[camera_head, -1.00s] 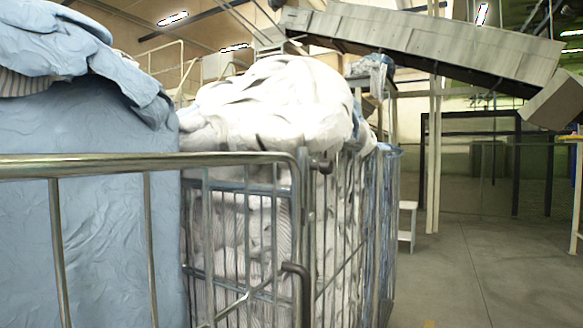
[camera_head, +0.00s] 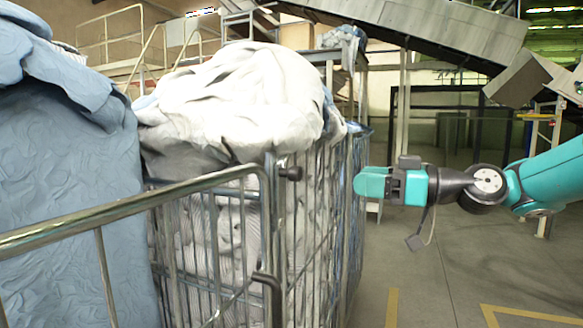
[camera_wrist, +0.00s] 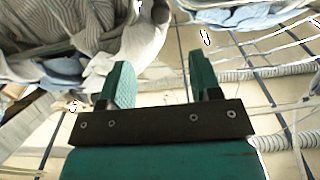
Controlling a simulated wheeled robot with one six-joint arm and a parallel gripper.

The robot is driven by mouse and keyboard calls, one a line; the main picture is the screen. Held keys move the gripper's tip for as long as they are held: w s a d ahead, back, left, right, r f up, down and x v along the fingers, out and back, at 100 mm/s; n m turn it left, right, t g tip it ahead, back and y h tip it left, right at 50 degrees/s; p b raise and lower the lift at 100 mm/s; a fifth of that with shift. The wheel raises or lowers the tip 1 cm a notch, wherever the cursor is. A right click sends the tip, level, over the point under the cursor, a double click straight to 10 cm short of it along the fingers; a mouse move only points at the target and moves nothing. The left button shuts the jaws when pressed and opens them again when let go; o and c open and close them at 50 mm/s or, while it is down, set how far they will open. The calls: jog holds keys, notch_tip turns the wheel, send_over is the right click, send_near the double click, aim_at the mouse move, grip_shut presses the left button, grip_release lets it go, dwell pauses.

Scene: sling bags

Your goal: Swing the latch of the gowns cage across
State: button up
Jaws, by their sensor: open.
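A wire cage (camera_head: 222,235) holds a heap of white and striped cloth (camera_head: 235,100). In front at left, a cage with a metal top rail (camera_head: 110,222) holds blue cloth (camera_head: 75,170). A dark-ended knob (camera_head: 291,173) and a bent dark handle (camera_head: 266,279) show at the corner post between them; either may be the latch, and I cannot tell which cage is the gowns cage. My gripper (camera_head: 368,183) is to the right of the post, apart from it in the picture. In the wrist view, my gripper (camera_wrist: 160,82) has its teal fingers apart with nothing between them.
A grey conveyor (camera_head: 430,30) slopes across the back. Open concrete floor (camera_head: 440,270) with yellow lines lies at right. The wrist view shows hanging cloth (camera_wrist: 80,35) at top left and ribbed grey hoses (camera_wrist: 285,70) at right.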

aim_at(301, 174)
jog(key=p+x, duration=0.6)
jog(key=x, duration=0.8)
jog(key=shift+s+r, duration=0.1)
jog(key=shift+w+a+p, duration=0.25)
jog(key=shift+a+p, duration=0.1)
jog(key=shift+a, duration=0.2)
grip_shut()
jog(key=shift+f, duration=0.25)
